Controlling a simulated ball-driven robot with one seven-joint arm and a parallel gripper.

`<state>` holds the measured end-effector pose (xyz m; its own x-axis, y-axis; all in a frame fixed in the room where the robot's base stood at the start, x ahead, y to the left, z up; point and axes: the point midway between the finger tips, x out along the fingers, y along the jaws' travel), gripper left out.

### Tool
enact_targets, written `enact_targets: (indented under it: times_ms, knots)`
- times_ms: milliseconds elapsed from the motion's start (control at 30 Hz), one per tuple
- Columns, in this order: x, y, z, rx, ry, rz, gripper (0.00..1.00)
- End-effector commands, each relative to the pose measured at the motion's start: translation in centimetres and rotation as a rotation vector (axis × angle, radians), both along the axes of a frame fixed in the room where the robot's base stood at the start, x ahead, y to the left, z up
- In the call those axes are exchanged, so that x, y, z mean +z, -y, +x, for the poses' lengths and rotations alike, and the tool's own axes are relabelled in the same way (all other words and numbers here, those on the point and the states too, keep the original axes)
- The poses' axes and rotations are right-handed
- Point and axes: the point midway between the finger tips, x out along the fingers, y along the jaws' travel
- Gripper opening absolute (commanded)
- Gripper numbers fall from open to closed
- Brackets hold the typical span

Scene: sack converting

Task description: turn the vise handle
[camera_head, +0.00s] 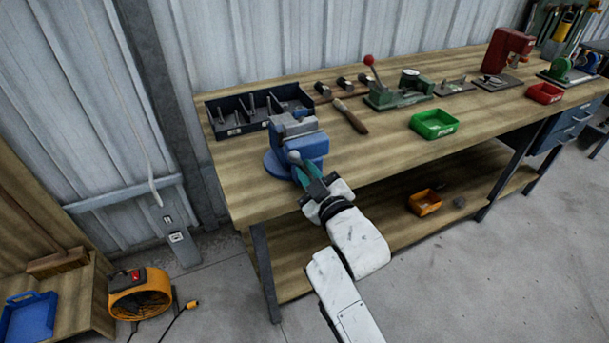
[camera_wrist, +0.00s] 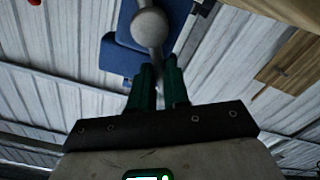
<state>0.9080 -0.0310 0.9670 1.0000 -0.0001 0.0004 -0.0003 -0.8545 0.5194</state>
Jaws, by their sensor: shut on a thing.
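The blue vise (camera_head: 297,140) is fixed at the near left corner of the workbench (camera_head: 385,155), with grey jaws on top. Its handle has a round grey ball end (camera_head: 295,157) at the front of the vise. My gripper (camera_head: 306,172) reaches up to the handle from the front, its green fingers at the bar just by the ball. In the wrist view the ball (camera_wrist: 150,26) stands just beyond the fingertips (camera_wrist: 158,75), and the fingers are shut on the handle bar. The fingers hide part of the bar. The blue vise body (camera_wrist: 122,55) shows behind.
A dark divided tray (camera_head: 258,108) stands behind the vise. A wooden-handled tool (camera_head: 351,117), a green press with a red knob (camera_head: 395,92) and a green bin (camera_head: 434,123) lie to the right. An orange blower (camera_head: 140,293) stands on the floor at left.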

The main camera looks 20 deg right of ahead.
Motion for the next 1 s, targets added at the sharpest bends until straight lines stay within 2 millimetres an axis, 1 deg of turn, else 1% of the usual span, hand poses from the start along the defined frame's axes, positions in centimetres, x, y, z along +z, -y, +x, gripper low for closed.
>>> enact_targets:
  times_ms: [467, 800, 1000]
  knots:
    - [0.5, 2.1, -0.1, -0.001, -0.004, 0.453, 0.0]
    - [0.4, 3.6, -0.1, -0.002, -0.004, 0.766, 0.0]
    - [0.1, 4.3, -0.1, -0.002, -0.006, 0.913, 0.0]
